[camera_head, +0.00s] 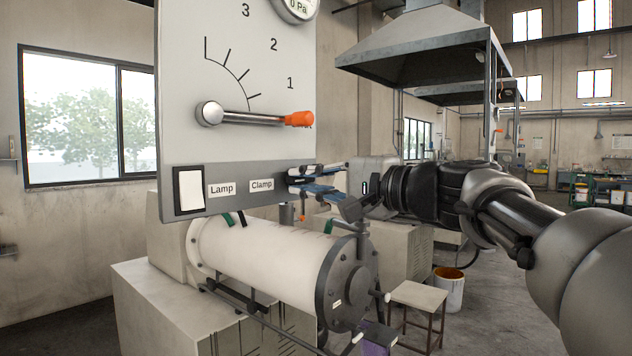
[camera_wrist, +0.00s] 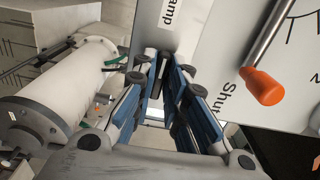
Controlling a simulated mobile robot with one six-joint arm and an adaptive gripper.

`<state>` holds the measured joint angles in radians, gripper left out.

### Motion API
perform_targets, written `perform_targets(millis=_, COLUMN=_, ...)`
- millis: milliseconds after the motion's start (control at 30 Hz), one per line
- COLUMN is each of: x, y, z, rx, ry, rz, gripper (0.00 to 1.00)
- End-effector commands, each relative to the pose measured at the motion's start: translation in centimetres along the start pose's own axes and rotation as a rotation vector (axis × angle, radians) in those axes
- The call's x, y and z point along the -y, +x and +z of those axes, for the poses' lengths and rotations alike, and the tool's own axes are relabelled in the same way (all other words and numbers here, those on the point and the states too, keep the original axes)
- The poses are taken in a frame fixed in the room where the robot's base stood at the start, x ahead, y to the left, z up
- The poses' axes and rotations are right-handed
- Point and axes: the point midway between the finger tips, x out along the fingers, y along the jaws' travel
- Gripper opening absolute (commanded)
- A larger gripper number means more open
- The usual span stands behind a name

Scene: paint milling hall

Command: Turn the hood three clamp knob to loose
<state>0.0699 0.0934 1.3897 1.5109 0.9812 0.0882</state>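The grey control panel (camera_head: 235,150) stands close in front of me, with a Lamp label (camera_head: 222,189) and a Clamp label (camera_head: 262,184) on its lower strip. My gripper (camera_head: 292,180) reaches in from the right, its tips at the strip just right of the Clamp label.
A lever with an orange end (camera_head: 299,119) lies above my gripper, beside a 1-2-3 scale. A white lamp switch (camera_head: 190,190) is at the lower left. A pale horizontal mill drum (camera_head: 265,255) lies below. A stool (camera_head: 418,296) and bucket (camera_head: 449,290) stand behind.

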Motion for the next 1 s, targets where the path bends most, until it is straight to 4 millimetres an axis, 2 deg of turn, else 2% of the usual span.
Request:
perform_targets(millis=233, x=0.0, y=0.0, z=0.0, rx=0.0, ry=0.002, rz=0.0, gripper=0.31)
perform_targets(millis=600, x=0.0, y=-0.5, z=0.0, rx=-0.001, ry=0.003, rz=-0.001, gripper=0.31)
perform_targets(millis=767, x=0.1, y=-2.8, z=-0.1, rx=-0.005, ry=0.003, rz=-0.002, gripper=0.31)
perform_targets(millis=1000, x=0.1, y=-8.0, z=-0.2, rx=-0.007, ry=0.002, rz=-0.001, gripper=0.31)
